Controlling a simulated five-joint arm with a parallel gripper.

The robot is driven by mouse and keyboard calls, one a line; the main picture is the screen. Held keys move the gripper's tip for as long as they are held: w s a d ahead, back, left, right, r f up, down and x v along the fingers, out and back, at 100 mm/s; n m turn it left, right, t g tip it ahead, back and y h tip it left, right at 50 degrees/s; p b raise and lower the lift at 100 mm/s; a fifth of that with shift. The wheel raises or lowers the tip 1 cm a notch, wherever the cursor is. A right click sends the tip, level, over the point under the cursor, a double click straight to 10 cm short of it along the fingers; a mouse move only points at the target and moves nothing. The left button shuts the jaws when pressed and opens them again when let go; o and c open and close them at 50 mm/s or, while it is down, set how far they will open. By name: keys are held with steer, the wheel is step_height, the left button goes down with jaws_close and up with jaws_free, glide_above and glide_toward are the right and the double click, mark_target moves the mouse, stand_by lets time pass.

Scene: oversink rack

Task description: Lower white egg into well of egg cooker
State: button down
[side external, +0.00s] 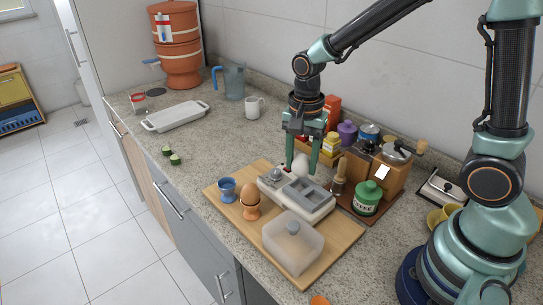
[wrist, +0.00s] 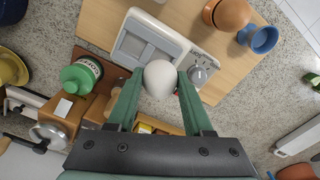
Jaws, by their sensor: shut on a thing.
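My gripper (side external: 302,163) is shut on the white egg (side external: 300,169), which sits between the two green fingertips. In the wrist view the egg (wrist: 160,78) fills the gap between the fingers. The egg cooker (side external: 317,210) is a pale, low box with grey recesses on top and a round knob at one end. The egg hangs over or just behind the cooker's back edge; the exact height is hard to tell. In the wrist view the egg covers part of the cooker (wrist: 172,28) near its edge, and any well beneath it is hidden.
The cooker stands on a wooden board (side external: 330,262) with a translucent lidded box (side external: 293,243), a blue cup (side external: 227,190) and a brown egg (side external: 250,191) in an orange cup. A green jar (side external: 367,198), a brush and a coffee grinder (side external: 388,175) stand close at right.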

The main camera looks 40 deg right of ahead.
mark_target(300, 174)
steer(key=shift+f, duration=1.95)
stand_by(1.0)
steer(key=shift+c, duration=1.1)
jaws_free()
steer(key=shift+r, duration=0.1)
step_height(300, 174, up, 12)
steer(key=s+d+r+n+t, duration=0.3)
steer(key=s+r+n+t, duration=0.2)
steer(key=n, duration=0.8)
steer(key=shift+s+d+t, duration=0.3)
steer(key=shift+s+d, duration=0.1)
steer(key=shift+s, duration=0.45)
